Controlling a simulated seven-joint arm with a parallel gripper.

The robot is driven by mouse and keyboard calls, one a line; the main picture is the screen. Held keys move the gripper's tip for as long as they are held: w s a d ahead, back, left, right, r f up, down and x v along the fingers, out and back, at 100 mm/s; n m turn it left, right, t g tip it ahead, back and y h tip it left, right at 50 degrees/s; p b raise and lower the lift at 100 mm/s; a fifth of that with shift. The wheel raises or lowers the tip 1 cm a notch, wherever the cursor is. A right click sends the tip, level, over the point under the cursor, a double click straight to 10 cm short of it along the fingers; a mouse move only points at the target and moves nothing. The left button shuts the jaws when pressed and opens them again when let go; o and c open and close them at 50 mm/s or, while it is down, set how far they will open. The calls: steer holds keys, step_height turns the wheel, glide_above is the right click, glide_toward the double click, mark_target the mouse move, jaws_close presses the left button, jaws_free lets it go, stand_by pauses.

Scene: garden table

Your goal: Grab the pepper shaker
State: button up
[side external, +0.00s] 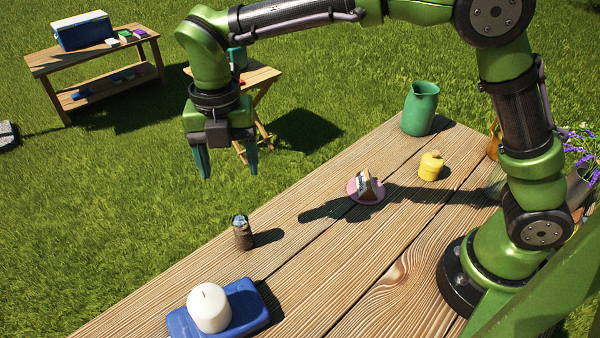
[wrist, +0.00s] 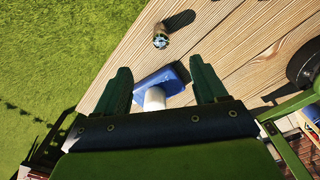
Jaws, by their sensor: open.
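The pepper shaker (side external: 242,233) is small and dark with a shiny metallic top. It stands upright on the wooden table (side external: 400,290), near the long edge that borders the grass. In the wrist view, the shaker (wrist: 160,38) shows from above, beyond my fingertips and roughly midway between them. My gripper (side external: 227,172) is open and empty, pointing down. It hangs above the level of the table, apart from the shaker. In the wrist view, both fingers of my gripper (wrist: 158,75) are spread wide.
A cake slice sits on a pink plate (side external: 352,190). The table around the shaker is otherwise clear.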

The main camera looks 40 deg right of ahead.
mark_target(239, 214)
step_height(239, 214, down, 11)
steer(key=shift+f, duration=0.15)
steer(key=shift+s+a+f, duration=0.1)
steer(key=shift+s+f, duration=0.05)
steer(key=shift+f, duration=1.25)
steer(key=shift+s+f, duration=0.1)
steer(key=shift+f, duration=1.25)
steer(key=c, duration=1.2)
steer(key=shift+r, duration=0.1)
